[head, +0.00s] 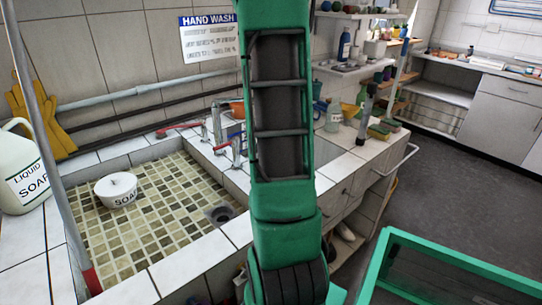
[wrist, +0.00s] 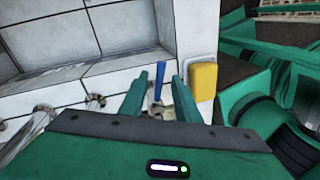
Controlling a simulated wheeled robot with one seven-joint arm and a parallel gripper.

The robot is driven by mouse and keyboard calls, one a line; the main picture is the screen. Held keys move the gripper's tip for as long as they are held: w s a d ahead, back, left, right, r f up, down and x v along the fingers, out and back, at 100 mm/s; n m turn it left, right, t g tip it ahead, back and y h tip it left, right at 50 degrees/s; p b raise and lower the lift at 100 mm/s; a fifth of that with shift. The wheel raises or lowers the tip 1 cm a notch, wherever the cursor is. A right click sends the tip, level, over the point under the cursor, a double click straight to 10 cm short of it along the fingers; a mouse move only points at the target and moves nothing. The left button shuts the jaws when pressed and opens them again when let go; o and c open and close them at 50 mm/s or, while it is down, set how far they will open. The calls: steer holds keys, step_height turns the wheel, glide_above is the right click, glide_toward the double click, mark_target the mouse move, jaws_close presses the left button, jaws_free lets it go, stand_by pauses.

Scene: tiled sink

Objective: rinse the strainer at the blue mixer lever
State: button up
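My gripper (wrist: 160,76) is open in the wrist view, its two green fingers apart. A blue lever (wrist: 159,82) shows upright between the fingers, above a pale metal fitting; I cannot tell whether a finger touches it. I cannot make out a strainer in either view, and none shows between the fingers.
The tiled basin (head: 150,250) has a dark drain (head: 220,214) and a white bowl (head: 117,189). A soap jug (head: 25,170) stands left. A yellow block (wrist: 203,80) sits right of the fingers. Open floor lies right.

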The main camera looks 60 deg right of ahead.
step_height(320, 180, up, 10)
steer(key=w+d, duration=0.1)
steer(key=w, duration=0.1)
steer(key=shift+r, duration=0.25)
